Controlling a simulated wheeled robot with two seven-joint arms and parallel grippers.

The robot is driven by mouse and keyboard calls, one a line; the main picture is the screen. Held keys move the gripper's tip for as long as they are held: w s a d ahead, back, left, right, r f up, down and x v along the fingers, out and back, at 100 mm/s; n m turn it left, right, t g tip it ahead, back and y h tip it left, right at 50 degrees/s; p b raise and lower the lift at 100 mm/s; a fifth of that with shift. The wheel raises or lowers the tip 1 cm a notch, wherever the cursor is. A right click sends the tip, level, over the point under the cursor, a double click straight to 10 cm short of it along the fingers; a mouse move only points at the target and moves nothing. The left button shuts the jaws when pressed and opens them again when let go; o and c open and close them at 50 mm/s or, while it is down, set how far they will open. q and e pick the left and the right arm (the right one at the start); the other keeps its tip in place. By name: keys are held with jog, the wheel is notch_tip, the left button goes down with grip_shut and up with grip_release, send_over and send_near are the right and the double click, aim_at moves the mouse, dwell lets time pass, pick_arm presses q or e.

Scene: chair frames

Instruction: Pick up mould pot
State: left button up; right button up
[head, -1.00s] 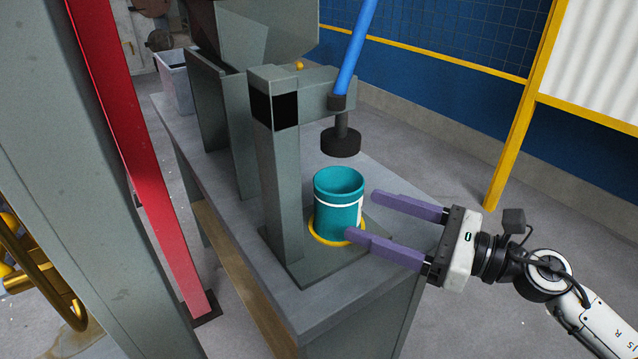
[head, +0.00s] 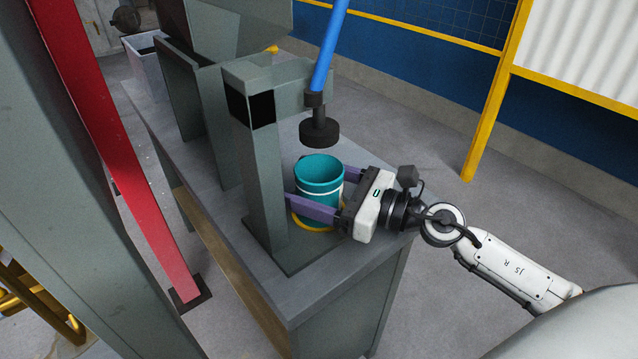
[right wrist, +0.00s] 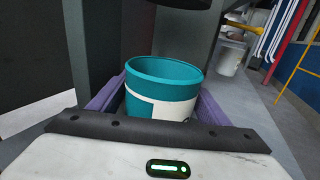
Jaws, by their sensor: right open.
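The mould pot (head: 319,175) is a teal, open-topped cylinder with a white band. It stands upright on the press base inside a yellow ring (head: 302,222), below the black press head. My right gripper (head: 322,190) is open, with one purple finger on each side of the pot. In the right wrist view the pot (right wrist: 165,80) sits between the two fingers (right wrist: 160,100), and its lower part is hidden by the gripper body. I cannot tell whether the fingers touch it. My left gripper is not in view.
A grey bin (head: 146,60) stands at the bench's far end. A red post (head: 120,150) rises at left.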

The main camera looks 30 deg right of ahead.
jog(key=shift+w+a, duration=0.2)
jog(key=shift+w, duration=0.05)
jog(key=c, duration=0.7)
jog(key=shift+c, duration=1.3)
jog(key=shift+r, duration=0.15)
